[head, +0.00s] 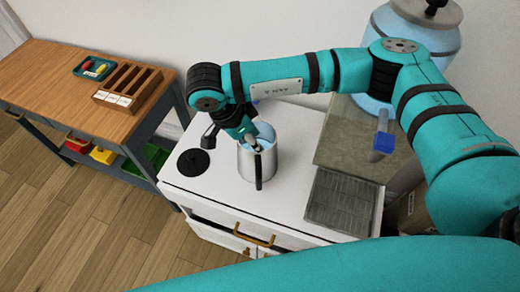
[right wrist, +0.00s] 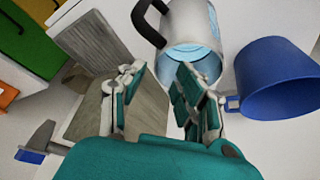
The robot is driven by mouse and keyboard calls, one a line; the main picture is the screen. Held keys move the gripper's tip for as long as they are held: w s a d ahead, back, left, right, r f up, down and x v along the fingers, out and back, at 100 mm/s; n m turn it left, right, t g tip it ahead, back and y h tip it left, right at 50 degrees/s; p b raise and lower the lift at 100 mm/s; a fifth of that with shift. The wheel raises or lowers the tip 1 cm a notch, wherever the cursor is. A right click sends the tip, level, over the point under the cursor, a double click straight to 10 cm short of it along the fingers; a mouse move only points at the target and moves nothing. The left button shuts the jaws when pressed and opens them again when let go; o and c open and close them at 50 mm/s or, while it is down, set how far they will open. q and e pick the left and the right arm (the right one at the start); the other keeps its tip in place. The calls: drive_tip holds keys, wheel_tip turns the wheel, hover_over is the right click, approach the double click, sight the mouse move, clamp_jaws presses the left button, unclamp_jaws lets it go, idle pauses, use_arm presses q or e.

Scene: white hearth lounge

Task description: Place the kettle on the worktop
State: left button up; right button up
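The kettle (head: 265,163) is a silver jug with a black handle and a pale blue inside. It stands upright on the white worktop (head: 295,130) in the head view. In the right wrist view the kettle (right wrist: 187,22) is at the top, its open mouth facing the camera. My right gripper (head: 252,141) reaches down to the kettle's rim. In the right wrist view the right gripper (right wrist: 162,72) has its fingers spread, one overlapping the kettle's mouth. I cannot tell whether it touches. My left gripper is not in view.
A black disc (head: 193,162) lies left of the kettle. A dark ridged panel (head: 340,201) is at right. A blue cup (right wrist: 282,82) stands beside the kettle. A blue-ended tool (head: 383,143) and a large blue jar (head: 449,45) are farther right. A wooden table (head: 60,75) is left.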

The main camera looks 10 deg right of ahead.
drive_tip(key=b+v, duration=0.1)
drive_tip(key=v, duration=0.4)
drive_tip(key=shift+r, duration=0.1)
idle(0.4)
